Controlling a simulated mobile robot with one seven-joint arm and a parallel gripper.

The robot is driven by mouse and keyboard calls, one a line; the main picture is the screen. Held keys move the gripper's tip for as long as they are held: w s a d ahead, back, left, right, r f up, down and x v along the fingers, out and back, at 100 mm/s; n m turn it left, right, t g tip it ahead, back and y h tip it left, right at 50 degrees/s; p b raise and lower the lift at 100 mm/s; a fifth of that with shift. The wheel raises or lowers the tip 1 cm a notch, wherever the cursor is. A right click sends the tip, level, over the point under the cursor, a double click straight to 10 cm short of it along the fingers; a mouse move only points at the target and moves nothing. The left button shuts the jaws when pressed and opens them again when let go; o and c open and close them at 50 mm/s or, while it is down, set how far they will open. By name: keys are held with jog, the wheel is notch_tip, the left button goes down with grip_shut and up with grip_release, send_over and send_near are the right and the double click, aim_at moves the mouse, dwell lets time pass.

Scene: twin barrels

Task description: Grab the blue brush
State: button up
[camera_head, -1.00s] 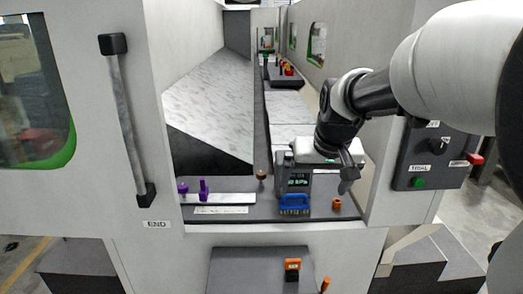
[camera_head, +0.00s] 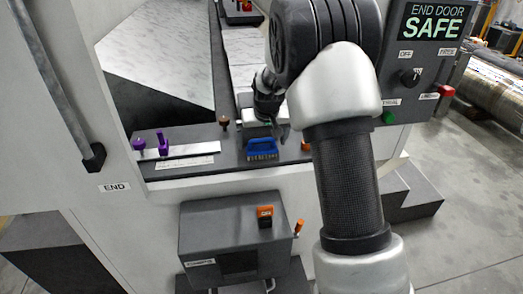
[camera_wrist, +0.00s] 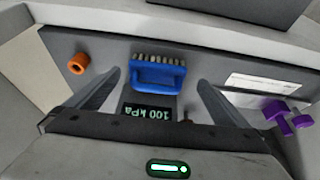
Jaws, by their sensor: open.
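The blue brush (camera_head: 262,149) stands on the dark ledge at the front of the machine opening. In the wrist view the blue brush (camera_wrist: 158,74) shows its blue handle and a row of pale bristles. It lies ahead of and between the two fingers. My gripper (camera_wrist: 166,88) is open, its dark fingers spread to either side, with nothing between the tips that touches them. In the head view my gripper (camera_head: 278,128) is just above and behind the brush, and my arm partly hides it.
Beside the brush are an orange knob (camera_wrist: 78,64) and purple knobs (camera_wrist: 287,116). A small display reading 100 kPa (camera_wrist: 148,112) sits close to the brush. A control panel (camera_head: 422,60) stands at right. A grey box (camera_head: 235,240) juts out below the ledge.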

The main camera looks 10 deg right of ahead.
aim_at(262, 149)
jog(key=x, duration=0.6)
jog(key=shift+w+d+f+p, duration=0.15)
jog(key=shift+w+d+p, duration=0.1)
jog(key=shift+p, duration=0.1)
jog(key=c, duration=1)
